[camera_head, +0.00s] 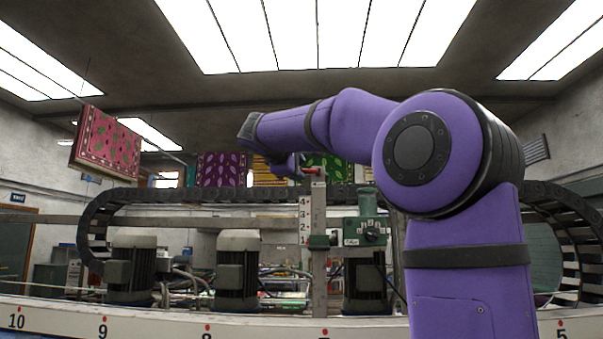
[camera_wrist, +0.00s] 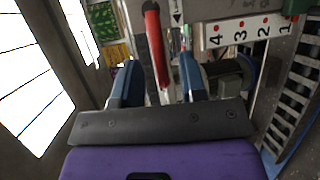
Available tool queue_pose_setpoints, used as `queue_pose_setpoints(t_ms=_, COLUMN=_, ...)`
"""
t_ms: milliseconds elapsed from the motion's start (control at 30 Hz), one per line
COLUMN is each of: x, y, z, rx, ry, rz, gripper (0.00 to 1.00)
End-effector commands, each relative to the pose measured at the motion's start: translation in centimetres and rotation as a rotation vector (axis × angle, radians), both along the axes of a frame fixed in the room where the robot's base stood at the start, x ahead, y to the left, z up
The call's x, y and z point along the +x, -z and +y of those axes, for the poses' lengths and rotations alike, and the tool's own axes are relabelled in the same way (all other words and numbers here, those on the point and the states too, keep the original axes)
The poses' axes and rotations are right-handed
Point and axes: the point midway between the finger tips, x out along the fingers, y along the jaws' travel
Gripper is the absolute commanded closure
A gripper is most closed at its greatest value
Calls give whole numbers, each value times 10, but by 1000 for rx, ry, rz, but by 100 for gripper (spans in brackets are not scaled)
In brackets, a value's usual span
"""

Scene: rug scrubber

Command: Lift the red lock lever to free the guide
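The red lock lever (camera_head: 310,171) sits at the top of the upright guide (camera_head: 319,230), beside a white scale marked 1 to 4 (camera_head: 305,222). In the wrist view the red lever (camera_wrist: 155,45) runs down the picture between my two blue fingers. My gripper (camera_wrist: 158,64) is open, with a visible gap on both sides of the lever; whether the lever's end is fully between the pads I cannot tell. In the head view my gripper (camera_head: 291,167) is just left of the lever, partly hidden under my purple arm.
A green box (camera_head: 365,231) is beside the guide. Grey motors (camera_head: 237,270) stand along the white numbered beam (camera_head: 150,325). A black cable chain (camera_head: 200,195) runs behind. Patterned rugs (camera_head: 105,143) hang at the back. Space above the lever looks clear.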

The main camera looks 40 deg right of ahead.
Motion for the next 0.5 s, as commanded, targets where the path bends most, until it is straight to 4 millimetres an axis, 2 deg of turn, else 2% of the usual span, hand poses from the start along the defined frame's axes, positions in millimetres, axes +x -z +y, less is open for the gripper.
queue_pose_setpoints(t_ms=200, x=7, y=4, z=-21, rx=0, ry=0, rz=0, gripper=61)
queue_pose_setpoints(t_ms=500, x=9, y=5, z=-26, rx=0, ry=-1, rz=0, gripper=61)
